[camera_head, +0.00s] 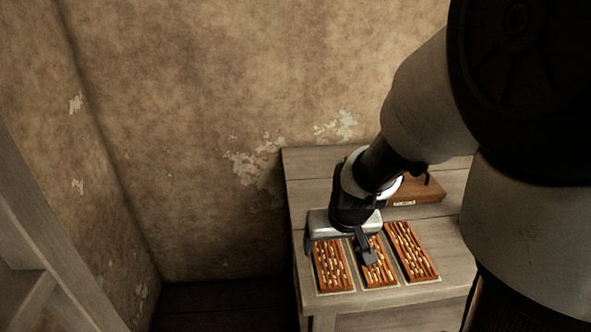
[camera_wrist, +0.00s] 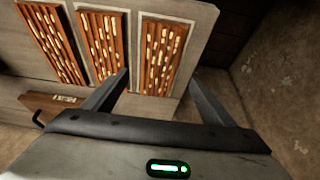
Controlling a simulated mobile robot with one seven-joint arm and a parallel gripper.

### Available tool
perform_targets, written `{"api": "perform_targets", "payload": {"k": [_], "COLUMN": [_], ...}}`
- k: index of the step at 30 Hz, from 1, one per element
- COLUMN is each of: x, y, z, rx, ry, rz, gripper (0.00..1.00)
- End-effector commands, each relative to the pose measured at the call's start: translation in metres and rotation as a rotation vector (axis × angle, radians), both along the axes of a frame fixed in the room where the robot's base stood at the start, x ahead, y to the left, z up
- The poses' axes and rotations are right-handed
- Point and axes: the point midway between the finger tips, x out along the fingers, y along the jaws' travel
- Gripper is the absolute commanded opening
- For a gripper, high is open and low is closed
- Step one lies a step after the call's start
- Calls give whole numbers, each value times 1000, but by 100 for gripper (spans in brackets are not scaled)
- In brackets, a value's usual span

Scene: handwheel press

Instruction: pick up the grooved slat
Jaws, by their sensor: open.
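Three orange-brown slats with pale slots lie side by side on a wooden table: a left one (camera_head: 332,268), a middle one (camera_head: 376,272) partly hidden by a finger, and a right one (camera_head: 412,250). I cannot tell which is called the grooved slat. In the wrist view the order is reversed, with the head view's left slat (camera_wrist: 158,55) at the right. My gripper (camera_head: 339,246) is open and empty above the left and middle slats. In the wrist view its fingers (camera_wrist: 158,80) appear either side of that slat's near end, not visibly touching it.
A brown wooden block (camera_head: 420,191) with a small label and dark hooks stands at the table's back, partly behind my arm. The grey wooden table (camera_head: 310,180) has bare space at its back left. A peeling wall (camera_head: 240,110) rises behind it.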

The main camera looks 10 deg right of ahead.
Motion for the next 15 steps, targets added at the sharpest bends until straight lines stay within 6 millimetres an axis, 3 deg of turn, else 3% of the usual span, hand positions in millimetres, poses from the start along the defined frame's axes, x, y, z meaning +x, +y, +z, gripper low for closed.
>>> {"api": "perform_targets", "payload": {"k": [1, 8, 15], "x": [3, 9, 26], "y": [0, -1, -4], "z": [-9, -22, -55], "rx": [0, 0, 0], "ry": [0, -1, 1], "rz": [-2, -1, -3], "gripper": [78, 78, 78]}}
